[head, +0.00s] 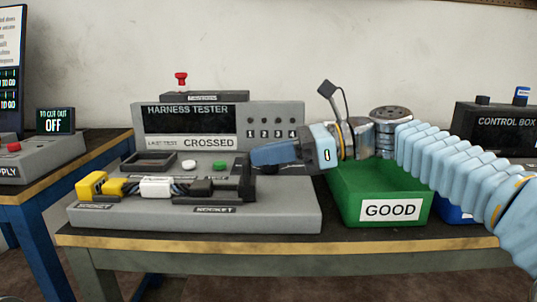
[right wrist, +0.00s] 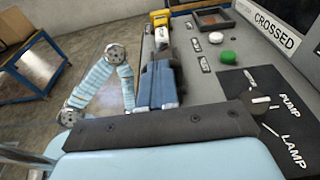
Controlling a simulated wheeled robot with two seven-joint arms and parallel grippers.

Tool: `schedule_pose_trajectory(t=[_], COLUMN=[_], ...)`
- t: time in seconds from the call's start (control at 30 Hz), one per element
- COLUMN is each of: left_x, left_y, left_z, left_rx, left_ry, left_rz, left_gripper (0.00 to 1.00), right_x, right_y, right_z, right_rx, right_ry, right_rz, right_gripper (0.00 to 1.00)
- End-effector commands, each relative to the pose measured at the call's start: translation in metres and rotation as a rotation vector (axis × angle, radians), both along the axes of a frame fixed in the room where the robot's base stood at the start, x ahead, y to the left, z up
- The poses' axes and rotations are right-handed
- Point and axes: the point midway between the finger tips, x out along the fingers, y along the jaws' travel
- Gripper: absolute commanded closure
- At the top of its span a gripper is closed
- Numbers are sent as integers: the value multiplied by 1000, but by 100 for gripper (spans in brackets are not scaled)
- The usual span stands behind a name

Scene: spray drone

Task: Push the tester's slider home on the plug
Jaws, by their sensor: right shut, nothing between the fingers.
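The grey harness tester (head: 200,215) stands on the table, its display reading "CROSSED". A cable lies along its front, from a yellow connector (head: 92,185) past a white connector (head: 157,187) to a black plug (head: 198,187) at the right socket. The slider (head: 248,180) is a dark upright block just right of the plug; I cannot tell whether they touch. My right gripper (head: 256,155) is shut and empty, its blue fingertips by the slider's upper end. In the right wrist view its fingers (right wrist: 157,88) hide the slider and plug. My left gripper is not in view.
A green "GOOD" bin (head: 350,205) stands right of the tester, under my right forearm. A control box (head: 495,130) is at the far right. A red knob (head: 181,78) tops the tester. The power supply (head: 45,160) is on the left table.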

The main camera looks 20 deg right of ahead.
Motion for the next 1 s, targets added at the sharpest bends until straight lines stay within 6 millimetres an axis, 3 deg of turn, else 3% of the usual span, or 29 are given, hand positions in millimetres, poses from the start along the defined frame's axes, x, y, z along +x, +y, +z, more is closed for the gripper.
schedule_pose_trajectory(t=[0.17,0.53,1.0], left_x=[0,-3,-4], left_y=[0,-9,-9], left_z=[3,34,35], left_rx=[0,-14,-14], left_ry=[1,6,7], left_rz=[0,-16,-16], left_gripper=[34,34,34], right_x=[1,17,19], right_y=[2,61,64], right_z=[1,3,1], right_rx=[0,1,1], right_ry=[0,2,0], right_rz=[2,3,3], right_gripper=[100,100,100])
